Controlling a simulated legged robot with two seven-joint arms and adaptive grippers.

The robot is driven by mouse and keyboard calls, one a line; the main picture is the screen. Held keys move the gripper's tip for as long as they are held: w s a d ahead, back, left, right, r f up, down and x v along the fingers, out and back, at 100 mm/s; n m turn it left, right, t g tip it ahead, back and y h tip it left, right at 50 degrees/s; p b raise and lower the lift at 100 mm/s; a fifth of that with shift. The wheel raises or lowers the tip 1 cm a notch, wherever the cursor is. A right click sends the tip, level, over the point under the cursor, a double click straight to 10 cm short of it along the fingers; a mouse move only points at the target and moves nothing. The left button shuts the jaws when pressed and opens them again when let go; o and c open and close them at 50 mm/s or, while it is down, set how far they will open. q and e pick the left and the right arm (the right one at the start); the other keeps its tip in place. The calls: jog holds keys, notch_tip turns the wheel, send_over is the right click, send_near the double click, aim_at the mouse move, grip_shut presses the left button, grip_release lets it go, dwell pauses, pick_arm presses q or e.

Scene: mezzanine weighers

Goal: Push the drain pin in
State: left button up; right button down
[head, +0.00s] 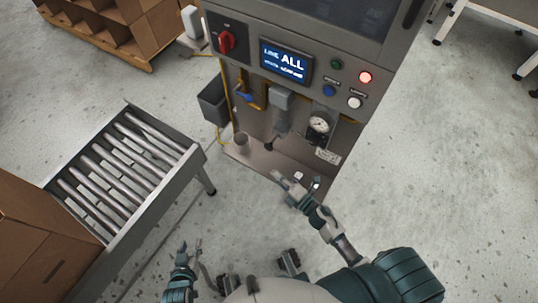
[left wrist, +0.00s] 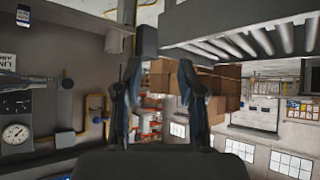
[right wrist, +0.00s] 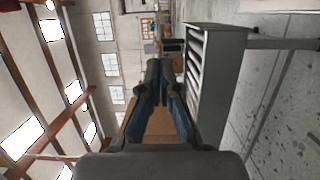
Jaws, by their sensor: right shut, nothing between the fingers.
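The grey drain unit (head: 282,100) hangs on the machine's front panel. A stem runs down from it to a small dark knob (head: 269,146) above the ledge. The drain pin itself is too small to make out clearly. My right gripper (head: 280,180) is in front of the ledge, below and slightly right of the knob, apart from it. In the right wrist view its fingers (right wrist: 160,80) are together and empty. My left gripper (head: 190,247) is low at the left, away from the panel. In the left wrist view its fingers (left wrist: 160,78) are spread and empty.
A pressure gauge (head: 318,124) is right of the drain unit. A cup (head: 241,142) stands on the ledge (head: 255,160). Above are a lit screen (head: 286,61), a red switch (head: 226,41) and several buttons. A roller conveyor (head: 160,190) is at left.

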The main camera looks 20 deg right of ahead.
aim_at(270, 145)
pick_arm(q)
jog(key=shift+w+d+r+t+h+b, duration=0.35)
jog(key=shift+w+d+r+t, duration=0.2)
jog(key=shift+w+r+t, duration=0.25)
pick_arm(e)
jog(key=w, duration=0.9)
jog(key=shift+d, duration=0.35)
pick_arm(q)
jog(key=shift+w+f, duration=0.1)
jog(key=shift+f, duration=0.1)
pick_arm(e)
jog(key=shift+s, duration=0.1)
pick_arm(q)
jog(key=shift+r, duration=0.1)
pick_arm(e)
jog(key=shift+w+d, duration=0.95)
jog(key=shift+d, duration=0.2)
pick_arm(q)
jog(key=shift+a, duration=0.1)
